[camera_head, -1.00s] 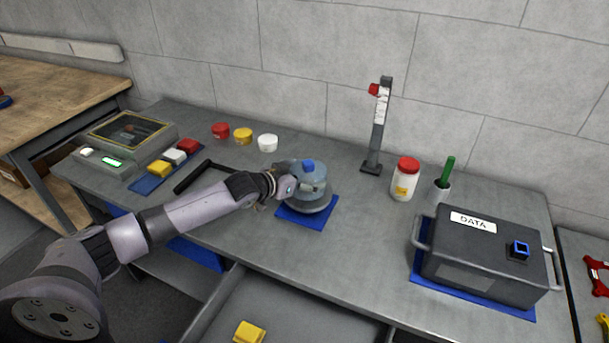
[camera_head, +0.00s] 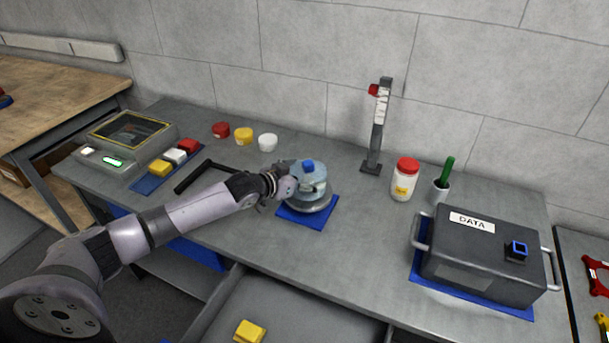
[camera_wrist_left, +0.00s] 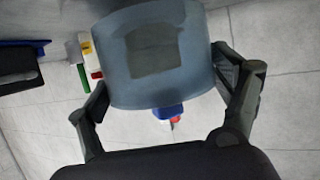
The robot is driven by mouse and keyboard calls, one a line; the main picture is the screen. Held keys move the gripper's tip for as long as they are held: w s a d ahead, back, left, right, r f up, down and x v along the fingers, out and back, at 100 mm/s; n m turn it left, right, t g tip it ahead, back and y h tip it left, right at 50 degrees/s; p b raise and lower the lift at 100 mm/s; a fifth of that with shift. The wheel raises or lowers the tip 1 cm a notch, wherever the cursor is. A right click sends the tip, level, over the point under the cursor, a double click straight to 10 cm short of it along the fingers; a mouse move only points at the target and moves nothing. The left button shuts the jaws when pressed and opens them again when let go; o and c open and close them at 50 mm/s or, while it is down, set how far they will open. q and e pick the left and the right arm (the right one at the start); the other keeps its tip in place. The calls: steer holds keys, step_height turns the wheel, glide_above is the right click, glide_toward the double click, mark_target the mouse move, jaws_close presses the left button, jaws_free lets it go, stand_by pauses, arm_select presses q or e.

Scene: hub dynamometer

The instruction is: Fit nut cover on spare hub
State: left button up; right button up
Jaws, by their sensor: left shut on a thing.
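A clear bluish cylindrical cover (camera_head: 314,176) with a dark blue knob on top stands upright over a round grey base on the blue mat (camera_head: 322,222). My left gripper (camera_head: 291,187) is shut on the side of this cover. In the left wrist view its two fingers (camera_wrist_left: 168,88) flank the cover (camera_wrist_left: 118,72), and a dark square patch shows on or through its wall. I cannot tell whether the cover touches the base. Red (camera_head: 220,130), yellow (camera_head: 243,135) and white (camera_head: 267,142) round caps sit behind the arm. My right gripper is out of view.
A black bar handle (camera_head: 192,176), a glass-topped box (camera_head: 130,132), a gauge post (camera_head: 377,130), a red-lidded jar (camera_head: 404,185), a cup with a green marker (camera_head: 441,190) and a DATA box (camera_head: 480,255) stand on the bench. An open drawer (camera_head: 300,312) is in front.

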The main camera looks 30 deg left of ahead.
arm_select(q)
steer(key=shift+f+b, duration=0.3)
steer(key=shift+f, duration=0.3)
stand_by(0.5)
steer(key=o, duration=0.9)
steer(key=shift+s+a+r+p, duration=0.2)
steer(key=shift+s+r+p, duration=0.3)
steer(key=shift+p, duration=0.4)
steer(key=p+v, duration=0.8)
steer(key=v, duration=0.1)
steer(key=shift+s+p, duration=0.4)
